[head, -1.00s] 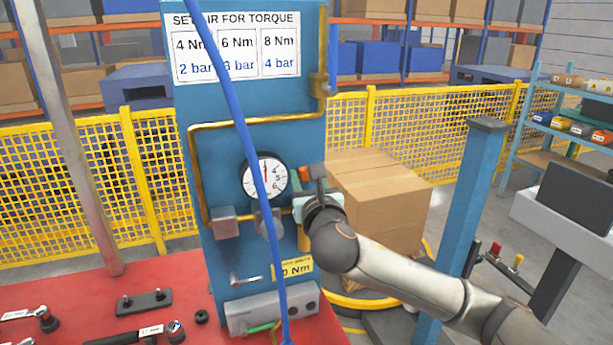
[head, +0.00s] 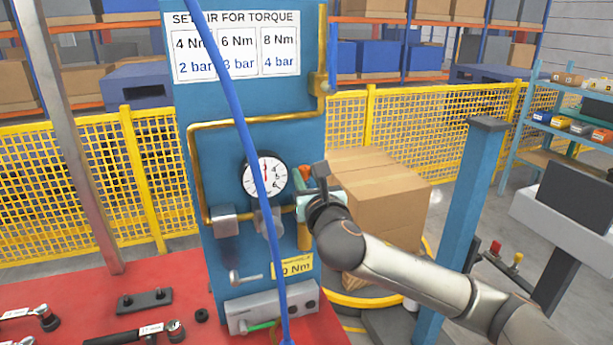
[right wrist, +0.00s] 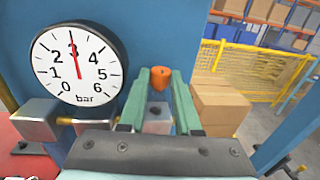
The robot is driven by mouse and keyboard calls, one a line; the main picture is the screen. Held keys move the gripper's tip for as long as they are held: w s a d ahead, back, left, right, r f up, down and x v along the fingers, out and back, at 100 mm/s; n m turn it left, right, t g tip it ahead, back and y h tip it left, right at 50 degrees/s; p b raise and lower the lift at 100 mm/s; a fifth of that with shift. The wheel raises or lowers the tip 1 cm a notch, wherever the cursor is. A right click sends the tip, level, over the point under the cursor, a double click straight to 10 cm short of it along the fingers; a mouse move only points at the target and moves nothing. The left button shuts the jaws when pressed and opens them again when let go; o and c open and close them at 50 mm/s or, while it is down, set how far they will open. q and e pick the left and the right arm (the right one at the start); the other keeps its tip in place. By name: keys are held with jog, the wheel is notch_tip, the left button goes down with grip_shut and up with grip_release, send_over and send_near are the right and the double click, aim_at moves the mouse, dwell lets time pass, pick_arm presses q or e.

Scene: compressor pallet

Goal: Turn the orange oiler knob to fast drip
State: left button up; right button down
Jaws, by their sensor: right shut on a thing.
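The orange oiler knob (right wrist: 161,78) sits between the two green fingers of my right gripper (right wrist: 161,74) in the right wrist view. The fingers are closed against its sides. In the head view a small orange part of the knob (head: 305,172) shows beside my right gripper (head: 312,184), which hides much of it. The oiler's amber bowl (head: 304,236) hangs below, partly covered by the gripper. The knob's setting marks cannot be seen. My left gripper is not in view.
A round pressure gauge (right wrist: 75,65) reads about 3 bar, close left of the fingers. A blue hose (head: 246,140) hangs in front of the blue panel (head: 270,100). Cardboard boxes (head: 385,215) stand behind my right arm. Tools lie on the red bench (head: 90,300).

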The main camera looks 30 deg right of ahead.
jog(key=n+y, duration=0.2)
jog(key=y, duration=0.1)
jog(key=d+n+t+y, duration=0.1)
jog(key=n+y, duration=0.1)
jog(key=y, duration=0.1)
jog(key=shift+s+d+y, duration=0.1)
jog(key=shift+y, duration=0.2)
jog(key=shift+d+r+n+g+y, duration=0.1)
jog(key=shift+n+g+y, duration=0.15)
jog(key=shift+n+y, duration=0.7)
jog(key=shift+d+f+n+g+y, duration=0.1)
jog(key=shift+d+n+g+y, duration=0.1)
jog(key=shift+n+y, duration=0.75)
jog(key=shift+d+r+n+g+y, duration=0.1)
jog(key=shift+n+g+y, duration=0.3)
jog(key=shift+y, duration=1)
jog(key=shift+a+y, duration=0.1)
jog(key=shift+y, duration=0.2)
jog(key=c, duration=0.9)
grip_release()
jog(key=shift+w, duration=0.2)
